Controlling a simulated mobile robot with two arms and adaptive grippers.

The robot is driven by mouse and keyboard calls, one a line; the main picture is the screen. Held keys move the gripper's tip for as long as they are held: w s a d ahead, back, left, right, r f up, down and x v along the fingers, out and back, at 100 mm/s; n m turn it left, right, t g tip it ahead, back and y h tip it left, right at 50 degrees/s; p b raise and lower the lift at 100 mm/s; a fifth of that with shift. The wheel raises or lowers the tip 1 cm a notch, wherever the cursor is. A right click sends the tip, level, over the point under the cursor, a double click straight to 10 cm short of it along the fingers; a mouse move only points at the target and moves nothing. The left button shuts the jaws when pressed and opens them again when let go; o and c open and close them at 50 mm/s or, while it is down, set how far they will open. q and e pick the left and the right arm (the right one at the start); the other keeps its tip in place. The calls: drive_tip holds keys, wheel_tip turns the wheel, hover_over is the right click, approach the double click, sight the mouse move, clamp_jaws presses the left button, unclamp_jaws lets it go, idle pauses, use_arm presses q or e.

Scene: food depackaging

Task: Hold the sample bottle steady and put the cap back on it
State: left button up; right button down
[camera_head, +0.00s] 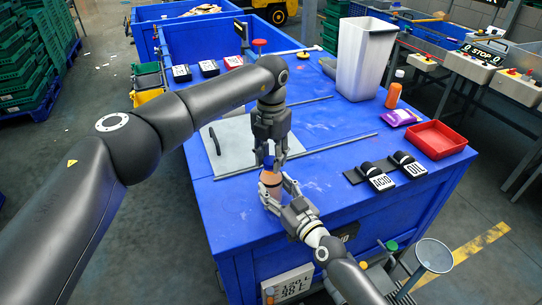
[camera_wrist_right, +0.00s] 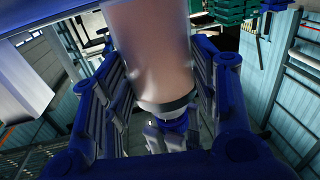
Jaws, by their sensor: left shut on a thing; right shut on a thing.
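The sample bottle (camera_head: 270,180), with pinkish-tan contents, stands upright near the front edge of the blue table. My right gripper (camera_head: 276,192) is shut around it from the front right. In the right wrist view the bottle (camera_wrist_right: 155,55) fills the space between the blue-grey fingers. My left gripper (camera_head: 270,155) points down from above, shut on the blue cap (camera_head: 268,162). The cap is right at the bottle's top. It also shows in the right wrist view (camera_wrist_right: 178,121), close to the bottle's end. The fingers partly hide it, and I cannot tell whether it is seated.
A grey board (camera_head: 232,150) and thin rods lie on the blue table (camera_head: 335,165). ACID (camera_head: 381,181) and OIL (camera_head: 411,168) labelled pieces, a red tray (camera_head: 437,139), a purple packet (camera_head: 399,118), an orange bottle (camera_head: 394,93) and a white bin (camera_head: 362,65) are to the right.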

use_arm(q)
drive_tip(key=m, duration=1)
drive_tip(key=shift+m, duration=0.4)
drive_tip(key=o, duration=1.1)
drive_tip(key=shift+r, duration=2.25)
drive_tip(key=shift+c, duration=0.2)
